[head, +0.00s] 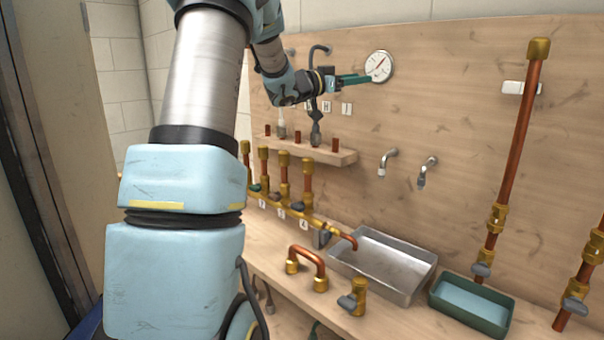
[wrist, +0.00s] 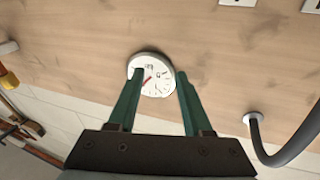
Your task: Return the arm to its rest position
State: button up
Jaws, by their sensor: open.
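My arm rises on the left of the head view and bends over toward the wooden back panel. My gripper (head: 368,79) points right, with its green fingers close to the round white pressure gauge (head: 378,66) in that view. In the wrist view my gripper (wrist: 159,75) is open, its two green fingers apart with nothing held between them. The gauge (wrist: 152,72) shows between the fingertips, beyond them on the panel. I cannot tell how far the fingertips are from the gauge or panel.
A small shelf (head: 325,154) is below my gripper. Two wall spouts (head: 388,160), a metal sink tray (head: 385,262) and a green tray (head: 472,303) are lower right. A tall copper pipe (head: 515,150) stands at right. A dark curved hose (wrist: 285,145) is right of my fingers.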

jog(key=s+a+f+n+y, duration=0.4)
jog(key=a+f+n+y, duration=0.1)
jog(key=a+f+y, duration=0.3)
jog(key=s+a+f+n+y, duration=0.4)
jog(key=a+f+n+y, duration=0.15)
jog(key=a+f, duration=0.45)
jog(key=s+a+f+g+y, duration=0.1)
jog(key=s+f, duration=0.3)
jog(key=s, duration=0.4)
jog(key=s+a+f+n+g, duration=0.1)
jog(key=s+f+g, duration=0.3)
jog(key=s, duration=0.5)
jog(key=s+a+f+g+y, duration=0.1)
jog(key=s+f+g, duration=0.2)
jog(key=s, duration=0.5)
jog(key=shift+s+f+y, duration=0.15)
jog(key=shift+f+y, duration=0.2)
jog(key=shift+f, duration=0.4)
